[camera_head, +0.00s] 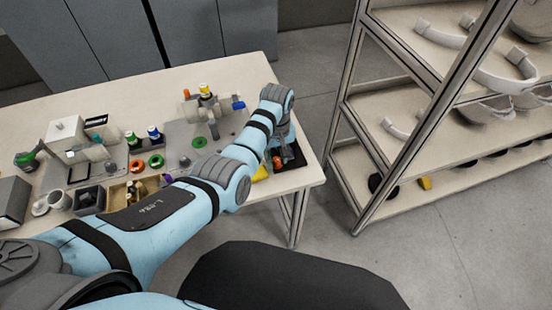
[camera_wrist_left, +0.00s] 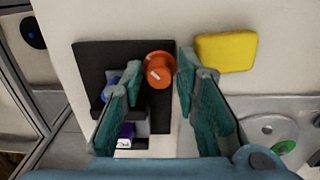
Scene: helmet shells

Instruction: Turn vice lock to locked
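An orange round knob with a pale bar on its face (camera_wrist_left: 159,72) sits at the edge of a black plate (camera_wrist_left: 92,58) in the left wrist view; I take it as the vice lock. In the head view the orange knob (camera_head: 277,162) and black plate (camera_head: 297,160) are at the table's right end, partly hidden by my left arm. My left gripper (camera_wrist_left: 160,76) is open, its teal fingers on either side of the knob in the picture. I cannot tell whether they touch it. A grey part with blue and purple pieces (camera_wrist_left: 132,122) is partly behind the left finger. My right gripper is out of view.
A yellow block (camera_wrist_left: 226,52) lies just right of the knob on the pale table (camera_head: 262,75). A grey fixture with a green disc (camera_wrist_left: 262,130) stands further right. Several fixtures and coloured rings fill the table's left. A metal shelf (camera_head: 420,85) stands beyond a floor gap.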

